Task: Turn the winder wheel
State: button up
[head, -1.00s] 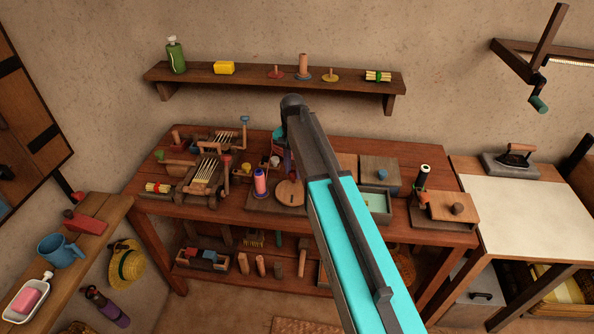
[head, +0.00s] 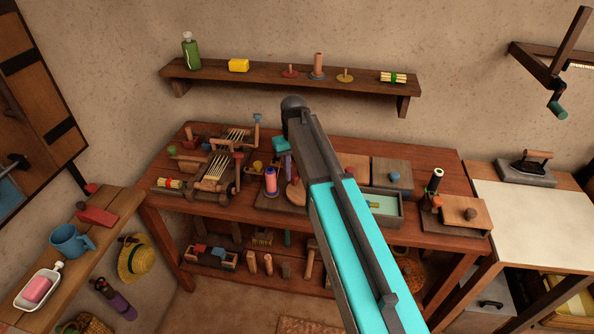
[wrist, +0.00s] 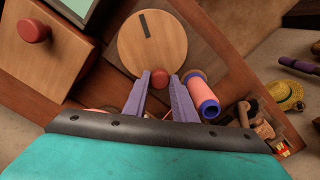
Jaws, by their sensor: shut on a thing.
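The winder wheel (wrist: 153,40) is a round, pale wooden disc with a dark slot mark, seen in the wrist view. It also shows in the head view (head: 295,194), partly covered by my arm. A red knob (wrist: 158,84) sits at the wheel's near edge. My gripper (wrist: 160,76) has its two purple fingers on either side of this knob, shut on it. In the head view the fingers are mostly hidden. A spool of purple and pink (wrist: 200,95) stands just right of the fingers, very close to the right one. It also shows in the head view (head: 270,181).
A wooden box lid with a red knob (wrist: 33,28) lies left of the wheel in the wrist view. In the head view, wooden carding tools (head: 215,172) crowd the bench's left, and a tray (head: 385,222) and boxes stand right of my arm. A shelf (head: 270,82) hangs behind.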

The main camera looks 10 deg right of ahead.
jog(key=n, duration=0.1)
jog(key=s+n, duration=0.1)
jog(key=n, duration=0.1)
jog(key=shift+a, duration=0.4)
jog(key=shift+s+a+n, duration=0.15)
jog(key=shift+s+n, duration=0.1)
jog(key=shift+n, duration=0.6)
jog(key=shift+s+a+n, duration=0.1)
jog(key=shift+s+n, duration=0.15)
jog(key=shift+n, duration=0.6)
jog(key=o, duration=1)
jog(key=shift+o, duration=0.2)
jog(key=shift+r, duration=0.2)
notch_tip(320, 180, up, 14)
jog(key=b, duration=0.3)
jog(key=shift+f, duration=0.25)
